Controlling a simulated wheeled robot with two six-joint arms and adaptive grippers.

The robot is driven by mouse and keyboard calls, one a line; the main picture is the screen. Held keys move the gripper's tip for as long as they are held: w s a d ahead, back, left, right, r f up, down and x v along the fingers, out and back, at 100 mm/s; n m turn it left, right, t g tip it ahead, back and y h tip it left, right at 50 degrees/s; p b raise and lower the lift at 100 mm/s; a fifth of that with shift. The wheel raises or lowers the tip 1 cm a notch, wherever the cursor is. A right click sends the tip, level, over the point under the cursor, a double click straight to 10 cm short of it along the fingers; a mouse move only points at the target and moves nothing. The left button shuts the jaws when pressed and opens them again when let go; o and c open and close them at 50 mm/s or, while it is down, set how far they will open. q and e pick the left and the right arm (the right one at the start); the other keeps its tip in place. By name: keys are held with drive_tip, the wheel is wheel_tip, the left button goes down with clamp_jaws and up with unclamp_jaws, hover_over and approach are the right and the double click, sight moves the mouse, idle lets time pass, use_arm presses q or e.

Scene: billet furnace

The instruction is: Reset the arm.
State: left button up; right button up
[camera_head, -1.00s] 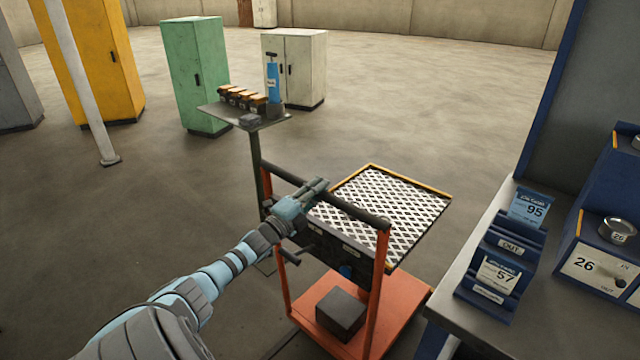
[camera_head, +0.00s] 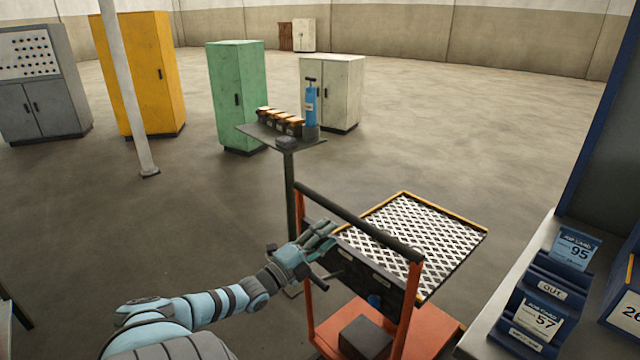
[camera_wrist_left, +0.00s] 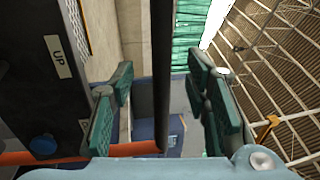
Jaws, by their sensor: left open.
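My left arm comes in from the lower left in the head view. Its gripper (camera_head: 326,238) is at the orange-framed cart (camera_head: 408,310), close to the dark top bar (camera_head: 350,215) and the dark control box. In the left wrist view the two green-padded fingers (camera_wrist_left: 165,110) are apart. A dark bar (camera_wrist_left: 162,60) shows between them in that view; I cannot tell whether it touches them. Nothing is seen gripped. My right gripper is in neither view.
The cart carries a mesh-topped tray (camera_head: 483,228) and a dark block (camera_head: 366,338). A bench with card holders (camera_head: 548,295) is at right. Open floor lies left.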

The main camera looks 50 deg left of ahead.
use_arm(q)
drive_tip(key=shift+v, duration=1.45)
